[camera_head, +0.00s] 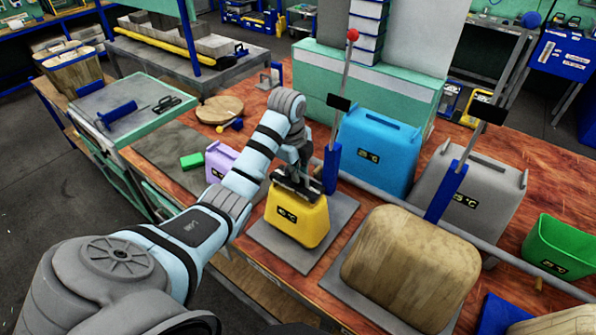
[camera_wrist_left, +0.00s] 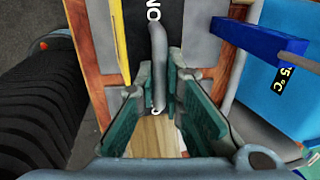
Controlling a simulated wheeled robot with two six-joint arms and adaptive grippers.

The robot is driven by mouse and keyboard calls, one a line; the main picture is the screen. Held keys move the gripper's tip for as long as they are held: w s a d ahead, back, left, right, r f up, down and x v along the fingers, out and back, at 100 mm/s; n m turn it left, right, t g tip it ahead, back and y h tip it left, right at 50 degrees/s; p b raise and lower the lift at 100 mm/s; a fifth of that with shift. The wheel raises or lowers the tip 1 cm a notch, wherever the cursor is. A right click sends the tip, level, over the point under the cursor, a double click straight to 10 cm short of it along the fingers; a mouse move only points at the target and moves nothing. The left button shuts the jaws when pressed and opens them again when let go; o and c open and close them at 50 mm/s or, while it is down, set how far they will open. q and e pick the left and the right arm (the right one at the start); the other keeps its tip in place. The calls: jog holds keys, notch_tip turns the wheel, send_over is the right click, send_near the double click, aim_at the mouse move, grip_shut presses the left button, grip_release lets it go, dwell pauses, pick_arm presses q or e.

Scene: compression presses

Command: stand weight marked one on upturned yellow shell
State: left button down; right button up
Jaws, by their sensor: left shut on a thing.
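The yellow shell (camera_head: 296,222) stands on a grey plate at the front middle of the bench, with a dark temperature label on its side. My left gripper (camera_head: 299,176) is directly above it, shut on the grey handle (camera_wrist_left: 157,65) of a dark weight (camera_head: 297,187). In the left wrist view the weight's black face (camera_wrist_left: 152,14) shows white letters "ON", the rest cut off. The weight is at the shell's top; I cannot tell whether it rests there or hangs just above. A yellow edge (camera_wrist_left: 118,42) of the shell shows beside it. My right gripper is out of view.
A blue press post (camera_head: 332,168) with a tall lever stands close right of the gripper. A big wooden block (camera_head: 410,265) is front right. Blue (camera_head: 372,150), grey (camera_head: 468,190), green (camera_head: 560,246) and purple (camera_head: 220,160) shells stand around. A green block (camera_head: 191,160) lies left.

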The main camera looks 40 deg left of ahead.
pick_arm(q)
jog(key=shift+f, duration=0.6)
dwell(0.4)
jog(key=c, duration=1.6)
grip_release()
jog(key=shift+c, duration=0.2)
jog(key=shift+s, duration=0.1)
jog(key=shift+r, duration=0.1)
